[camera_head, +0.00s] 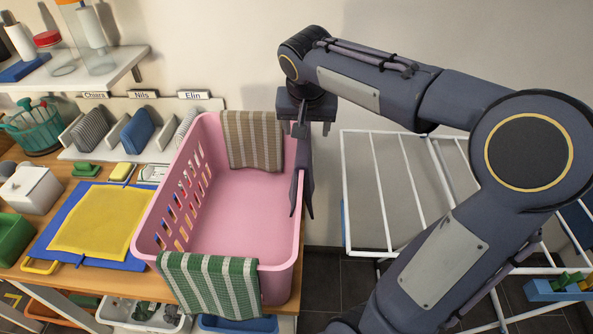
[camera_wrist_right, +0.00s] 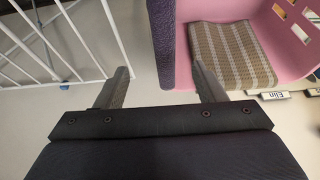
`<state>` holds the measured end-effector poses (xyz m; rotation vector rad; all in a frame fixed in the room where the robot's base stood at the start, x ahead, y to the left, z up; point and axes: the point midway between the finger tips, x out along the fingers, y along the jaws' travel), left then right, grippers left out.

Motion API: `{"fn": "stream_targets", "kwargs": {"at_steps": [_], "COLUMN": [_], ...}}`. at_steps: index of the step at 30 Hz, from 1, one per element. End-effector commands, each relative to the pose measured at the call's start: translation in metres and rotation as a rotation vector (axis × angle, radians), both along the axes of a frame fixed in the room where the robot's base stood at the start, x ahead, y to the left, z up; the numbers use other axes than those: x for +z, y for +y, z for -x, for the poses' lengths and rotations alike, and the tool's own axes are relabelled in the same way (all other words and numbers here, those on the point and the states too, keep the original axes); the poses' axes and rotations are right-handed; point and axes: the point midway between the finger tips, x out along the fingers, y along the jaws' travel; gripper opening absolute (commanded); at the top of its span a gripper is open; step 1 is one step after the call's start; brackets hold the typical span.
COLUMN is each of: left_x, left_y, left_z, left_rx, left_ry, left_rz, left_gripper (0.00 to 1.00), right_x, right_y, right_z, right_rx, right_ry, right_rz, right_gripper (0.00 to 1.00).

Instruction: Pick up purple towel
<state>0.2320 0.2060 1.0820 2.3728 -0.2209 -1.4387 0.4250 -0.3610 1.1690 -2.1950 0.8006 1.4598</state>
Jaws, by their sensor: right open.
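The purple towel (camera_head: 306,185) hangs over the right rim of the pink basket (camera_head: 215,262), seen nearly edge-on as a narrow dark strip. My right gripper (camera_head: 313,130) points down at the far end of this towel. In the right wrist view the purple towel (camera_wrist_right: 163,45) shows as an upright strip, its near end between the spread fingertips of my right gripper (camera_wrist_right: 162,76). The fingers are open with a gap on both sides of the strip. My left gripper is not in view.
A brown striped towel (camera_head: 253,140) hangs on the basket's far rim, a green striped towel (camera_head: 208,284) on its near rim. A white drying rack (camera_head: 384,190) stands close on the right. A yellow cloth (camera_head: 92,220) lies left of the basket. The basket's inside looks empty.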

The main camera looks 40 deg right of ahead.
Motion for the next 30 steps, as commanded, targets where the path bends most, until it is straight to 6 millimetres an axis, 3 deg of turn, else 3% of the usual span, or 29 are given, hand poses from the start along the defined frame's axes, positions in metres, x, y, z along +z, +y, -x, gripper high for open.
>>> {"fn": "stream_targets", "kwargs": {"at_steps": [1, 7, 17, 24, 30], "left_x": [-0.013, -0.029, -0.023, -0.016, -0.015], "left_y": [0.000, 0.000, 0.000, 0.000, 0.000], "left_z": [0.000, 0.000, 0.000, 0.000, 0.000], "left_rx": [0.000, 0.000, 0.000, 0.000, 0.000], "left_ry": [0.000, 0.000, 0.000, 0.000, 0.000], "left_rz": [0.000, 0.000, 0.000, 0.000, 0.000], "left_gripper": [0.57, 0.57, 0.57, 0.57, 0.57], "right_x": [-0.013, -0.031, -0.060, -0.093, -0.102], "right_y": [0.000, 0.000, -0.008, -0.016, -0.018], "right_z": [0.000, 0.000, -0.009, -0.019, -0.022], "right_rx": [0.001, 0.001, 0.001, 0.001, 0.002], "right_ry": [0.001, 0.002, 0.006, 0.006, 0.001], "right_rz": [0.000, -0.001, -0.001, -0.002, 0.000], "right_gripper": [0.63, 0.63, 0.63, 0.63, 0.63]}}
